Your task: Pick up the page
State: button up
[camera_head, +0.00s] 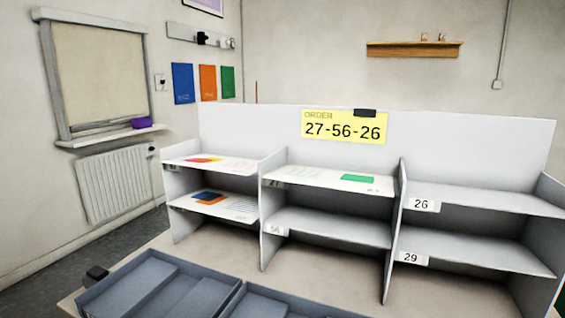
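A grey sorting rack (330,225) with three columns of shelves stands on the table. A page with yellow, red and pink print (203,160) lies on the upper left shelf. A page with blue and orange blocks and text lines (228,208) lies on the lower left shelf. A page with a green block (357,179) lies on the upper middle shelf. The lower middle shelf and both right shelves look empty. A yellow sign (344,127) on the rack's back panel reads "ORDER 27-56-26". My gripper is not in view.
Shelf labels read 26 (421,205), 29 (411,257) and, less clearly, 56 (275,229). A blue-grey divided tray (232,297) sits in front of the rack, cut off by the lower edge. Bare tabletop (330,280) shows between tray and rack.

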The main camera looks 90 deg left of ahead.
aim_at(226, 164)
jog(key=u, duration=2.5)
